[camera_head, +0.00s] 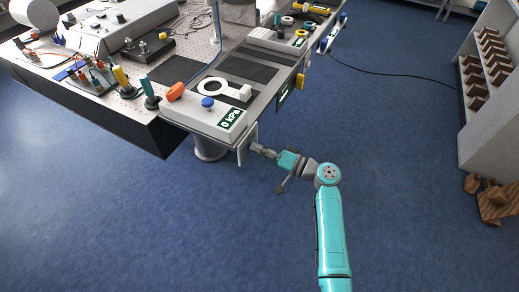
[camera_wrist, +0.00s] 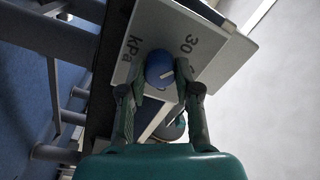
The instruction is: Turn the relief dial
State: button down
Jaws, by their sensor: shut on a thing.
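The relief dial (camera_wrist: 158,66) is a round blue knob with a white pointer mark. It sits on a pale panel (camera_wrist: 205,62) printed with "kPa" and "30". My gripper (camera_wrist: 160,88) has one finger on each side of the dial and is shut on it. In the head view my gripper (camera_head: 257,148) reaches the white plate (camera_head: 246,140) at the table's near edge, and the dial there is hidden from this side.
A white box (camera_head: 205,117) with an orange handle, a blue knob and a "0 kPa" display stands on the table corner above my gripper. Tools and wired fixtures cover the table behind.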

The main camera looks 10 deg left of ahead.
jog(key=shift+f+n, duration=0.1)
jog(key=shift+n, duration=0.5)
jog(key=c, duration=0.8)
grip_release()
jog(key=shift+d, duration=0.1)
jog(key=v, duration=1.1)
jog(key=shift+s+d, duration=0.2)
jog(key=shift+d, duration=0.15)
